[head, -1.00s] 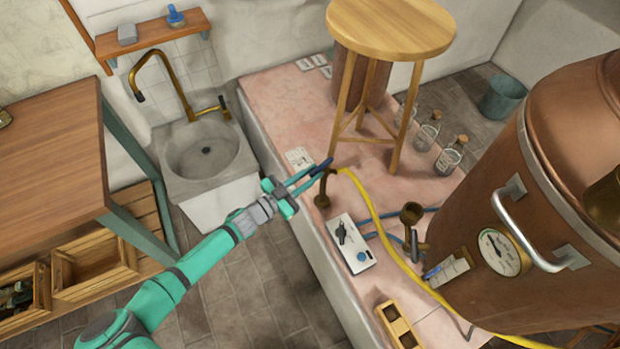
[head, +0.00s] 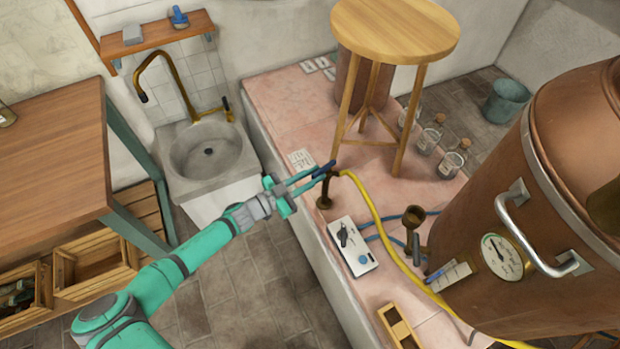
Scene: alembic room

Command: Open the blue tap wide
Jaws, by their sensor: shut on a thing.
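The blue tap is a short brown spout and body (head: 325,195) on the pink platform's near left edge, with a dark blue lever (head: 327,168) on top. The yellow hose runs from beside it. My gripper (head: 317,173) reaches in from the left and is shut on the lever. The fingers partly hide the lever, so how far it is turned is hard to tell.
A wooden stool (head: 395,30) stands just behind the tap. A sink (head: 210,155) is at left. Grey floor lies below my arm.

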